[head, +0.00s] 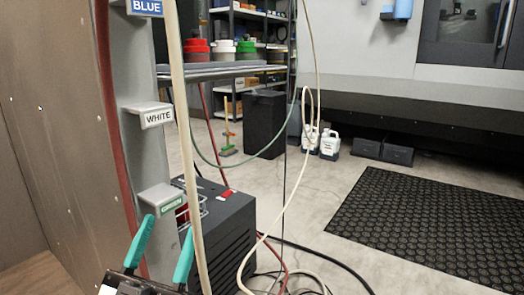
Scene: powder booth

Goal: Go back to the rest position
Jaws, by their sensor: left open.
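My left gripper (168,226) shows at the bottom left with two teal fingers pointing up and spread apart. It is open, and nothing shows between the fingers. It is in front of the lower part of a grey post, just below a bracket with a green label (172,205). I cannot tell whether it touches the post or the bracket. My right gripper is not in view.
The post carries brackets labelled BLUE (146,7) and WHITE (158,117). A pale hose (182,100) hangs close to my left gripper. A dark box unit (232,235) stands right of it, with hoses on the floor. A black mat (430,222) lies at right.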

